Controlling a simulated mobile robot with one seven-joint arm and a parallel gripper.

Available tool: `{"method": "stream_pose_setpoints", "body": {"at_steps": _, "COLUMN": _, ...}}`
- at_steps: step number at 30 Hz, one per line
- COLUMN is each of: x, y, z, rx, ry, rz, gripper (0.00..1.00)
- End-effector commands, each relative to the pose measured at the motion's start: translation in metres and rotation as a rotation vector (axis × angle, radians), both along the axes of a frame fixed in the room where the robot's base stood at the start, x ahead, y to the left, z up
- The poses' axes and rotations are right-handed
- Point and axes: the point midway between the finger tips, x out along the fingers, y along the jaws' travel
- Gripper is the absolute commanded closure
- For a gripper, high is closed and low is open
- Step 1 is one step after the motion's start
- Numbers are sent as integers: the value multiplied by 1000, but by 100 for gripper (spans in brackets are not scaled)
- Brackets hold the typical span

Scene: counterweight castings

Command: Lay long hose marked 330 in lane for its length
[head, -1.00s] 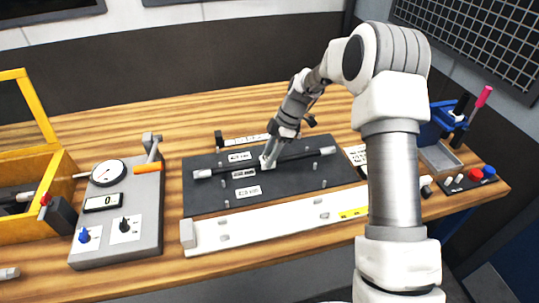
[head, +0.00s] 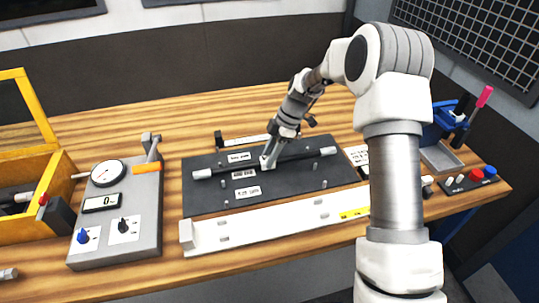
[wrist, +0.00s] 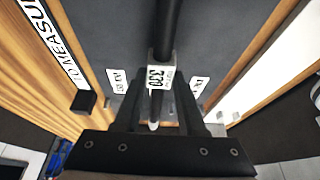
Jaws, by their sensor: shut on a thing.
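The long hose (head: 300,154) is a dark rod with pale ends, running left to right over the dark lane board (head: 290,187). In the wrist view the hose (wrist: 169,28) carries a white tag (wrist: 160,77) reading 330. My gripper (head: 267,164) is shut on the hose near its middle, at the tag; it also shows in the wrist view (wrist: 160,92). White lane labels show on the board, one behind the hose (head: 239,157) and one in front (head: 247,191); their print is too small to read surely. I cannot tell whether the hose touches the board.
A grey gauge box (head: 140,215) with dial and knobs stands at left, beside a yellow-framed wooden case (head: 30,215). A button panel (head: 465,182) and blue holder (head: 440,122) are at right.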

Motion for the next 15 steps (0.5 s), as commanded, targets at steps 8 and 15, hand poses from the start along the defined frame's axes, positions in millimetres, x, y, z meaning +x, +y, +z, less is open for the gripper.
{"method": "stream_pose_setpoints", "body": {"at_steps": 8, "x": 0, "y": 0, "z": -5, "rx": 1, "ry": -1, "rz": 0, "gripper": 100}}
{"method": "stream_pose_setpoints", "body": {"at_steps": 15, "x": 0, "y": 0, "z": -10, "rx": 1, "ry": -1, "rz": 0, "gripper": 100}}
